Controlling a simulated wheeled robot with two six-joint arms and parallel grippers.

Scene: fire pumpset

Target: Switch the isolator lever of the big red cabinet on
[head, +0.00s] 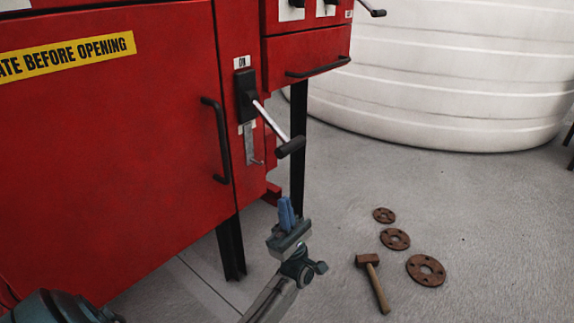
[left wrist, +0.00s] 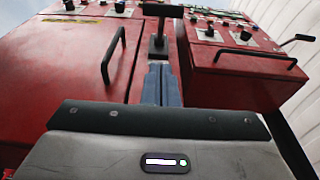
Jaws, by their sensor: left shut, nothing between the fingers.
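The big red cabinet (head: 120,150) fills the left of the head view. Its isolator lever (head: 272,124) has a black pivot block, a silver rod and a black grip, and it points outward and down to the right, below the "ON" label (head: 242,62). In the left wrist view the lever (left wrist: 159,28) stands ahead, its black crossbar at the top. My left gripper (head: 286,212) is shut and empty, its blue fingers pointing up below the lever's grip, apart from it. The fingers also show in the left wrist view (left wrist: 162,84). My right gripper is out of view.
A black door handle (head: 218,140) stands left of the lever, and a metal hasp (head: 250,145) hangs below it. A smaller red box (head: 305,55) with a handle is at the right. A hammer (head: 372,280) and rusty flanges (head: 395,239) lie on the floor. A white tank (head: 440,70) stands behind.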

